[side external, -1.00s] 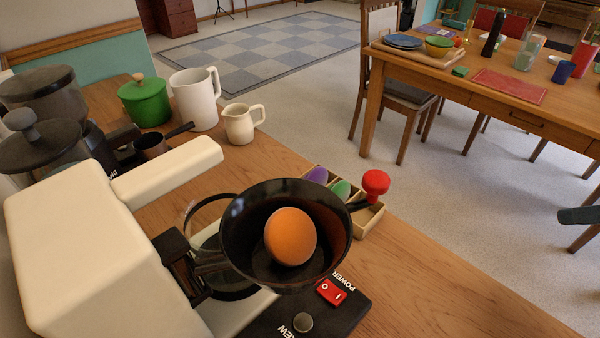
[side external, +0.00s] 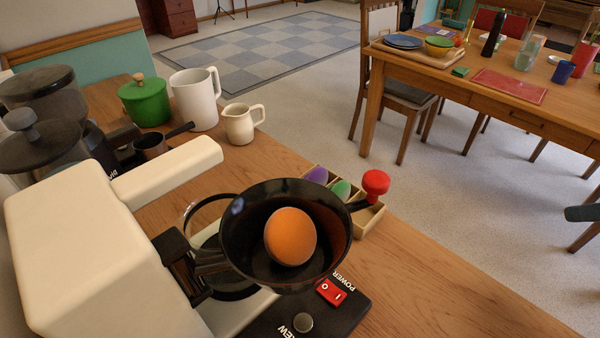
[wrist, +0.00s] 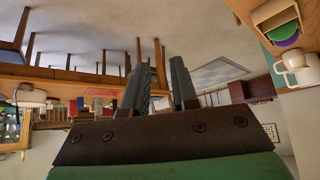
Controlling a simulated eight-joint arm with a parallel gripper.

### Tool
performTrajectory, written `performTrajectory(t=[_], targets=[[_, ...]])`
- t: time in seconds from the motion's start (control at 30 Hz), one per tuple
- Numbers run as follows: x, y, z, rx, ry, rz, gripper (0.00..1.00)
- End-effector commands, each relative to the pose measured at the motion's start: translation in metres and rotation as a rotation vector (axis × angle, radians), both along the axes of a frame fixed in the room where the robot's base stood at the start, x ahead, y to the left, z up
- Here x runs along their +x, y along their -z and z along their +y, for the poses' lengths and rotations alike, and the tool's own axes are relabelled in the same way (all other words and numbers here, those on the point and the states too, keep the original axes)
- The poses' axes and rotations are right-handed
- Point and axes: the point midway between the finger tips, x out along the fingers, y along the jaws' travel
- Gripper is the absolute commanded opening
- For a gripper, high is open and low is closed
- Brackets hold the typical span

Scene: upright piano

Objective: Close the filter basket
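The black filter basket (side external: 235,245) is swung out from the cream coffee machine (side external: 85,250) in the side view. An orange egg-shaped thing (side external: 290,236) sits inside it. A glass carafe with a black handle, partly hidden, is beneath and behind the basket. A dark tip, apparently my gripper's, shows at the right edge of the side view, well apart from the basket. In the wrist view my gripper (wrist: 163,88) has two dark fingers apart with nothing between them. The basket does not show in the wrist view.
A wooden tray (side external: 370,218) with coloured pieces and a red-knobbed tool (side external: 376,182) stand right behind the basket. A white jug (side external: 196,98), cream pitcher (side external: 240,124) and green pot (side external: 145,102) are farther back. The counter's front right is clear.

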Motion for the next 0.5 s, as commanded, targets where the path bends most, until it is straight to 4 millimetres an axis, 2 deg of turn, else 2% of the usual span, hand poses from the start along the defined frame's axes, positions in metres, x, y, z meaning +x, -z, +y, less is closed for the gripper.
performTrajectory(t=[0.03,0.07,0.17,0.27,0.4,0.5], targets=[[0.0,-0.005,0.009,-0.002,-0.028,-0.003,0.07],[0.001,-0.009,0.016,-0.004,-0.047,-0.006,0.0],[-0.002,-0.029,0.048,-0.01,-0.136,-0.02,0.0],[-0.015,-0.054,0.086,-0.013,-0.245,-0.044,0.0],[-0.045,-0.091,0.132,-0.003,-0.398,-0.089,0.0],[-0.07,-0.114,0.154,0.014,-0.499,-0.118,0.0]])
